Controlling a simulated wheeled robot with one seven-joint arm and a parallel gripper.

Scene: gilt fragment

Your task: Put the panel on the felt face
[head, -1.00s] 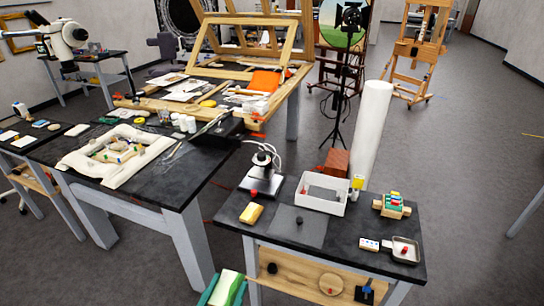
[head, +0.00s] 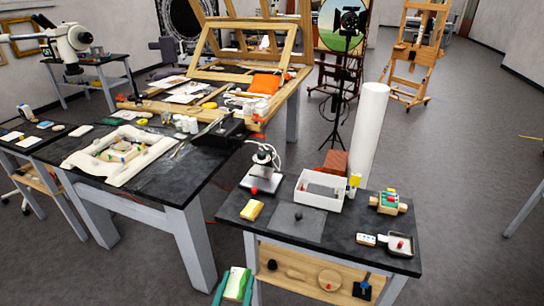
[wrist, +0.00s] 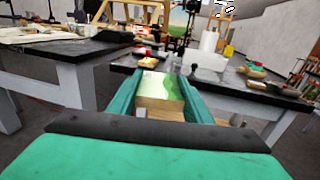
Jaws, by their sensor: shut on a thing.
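My gripper (head: 234,286) has green fingers and is at the bottom of the head view, in front of the small black-topped table. It is shut on the panel (head: 237,283), a small block with a green and white painted face and pale wood edges. In the wrist view, the panel (wrist: 158,94) sits between the two green fingers (wrist: 160,98), painted face up. A flat grey square (head: 296,223), which looks like the felt face, lies on the small table with a small dark knob on it. The panel is apart from it, short of the table's near left corner.
The small table (head: 350,228) also holds a yellow block (head: 251,210), a white tray (head: 318,203), a microscope-like stand (head: 263,168), a rack of coloured items (head: 387,203) and a small metal dish (head: 400,246). A wooden shelf (head: 300,272) is below. A larger black worktable (head: 160,190) stands left.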

